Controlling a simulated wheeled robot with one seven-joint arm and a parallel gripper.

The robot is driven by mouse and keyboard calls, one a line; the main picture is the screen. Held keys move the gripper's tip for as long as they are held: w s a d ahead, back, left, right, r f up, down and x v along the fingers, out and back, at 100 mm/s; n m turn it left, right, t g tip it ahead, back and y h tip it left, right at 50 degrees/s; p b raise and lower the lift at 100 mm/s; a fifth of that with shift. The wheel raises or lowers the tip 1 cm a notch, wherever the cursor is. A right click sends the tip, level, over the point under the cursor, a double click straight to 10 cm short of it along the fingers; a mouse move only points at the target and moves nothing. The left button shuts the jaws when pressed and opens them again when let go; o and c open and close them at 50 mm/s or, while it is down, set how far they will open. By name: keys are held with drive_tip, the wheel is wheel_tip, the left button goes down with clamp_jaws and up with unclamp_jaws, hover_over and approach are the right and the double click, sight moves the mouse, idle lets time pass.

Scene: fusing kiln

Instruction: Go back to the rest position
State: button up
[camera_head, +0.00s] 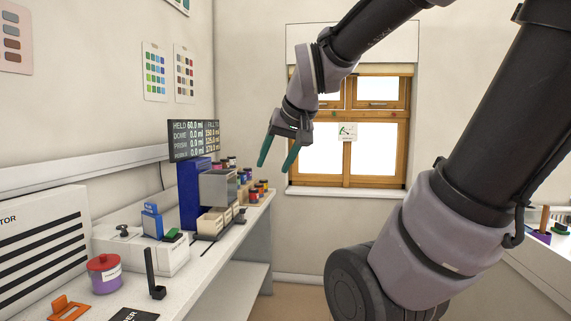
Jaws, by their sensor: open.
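My gripper (278,150) hangs in the air right of the white workbench (205,262), in front of the window. Its two green fingers point down and stand apart, with nothing between them. My arm reaches in from the right and bends down to the gripper. The gripper touches nothing that I can see.
A second table (540,262) stands at the right edge. The window (378,140) is behind.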

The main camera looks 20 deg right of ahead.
drive_tip(key=shift+m+g+y, duration=0.4)
drive_tip(key=shift+m+y, duration=0.1)
drive_tip(key=shift+m, duration=0.1)
drive_tip(key=s, duration=0.5)
drive_tip(key=shift+s, duration=0.4)
drive_tip(key=shift+c, duration=0.4)
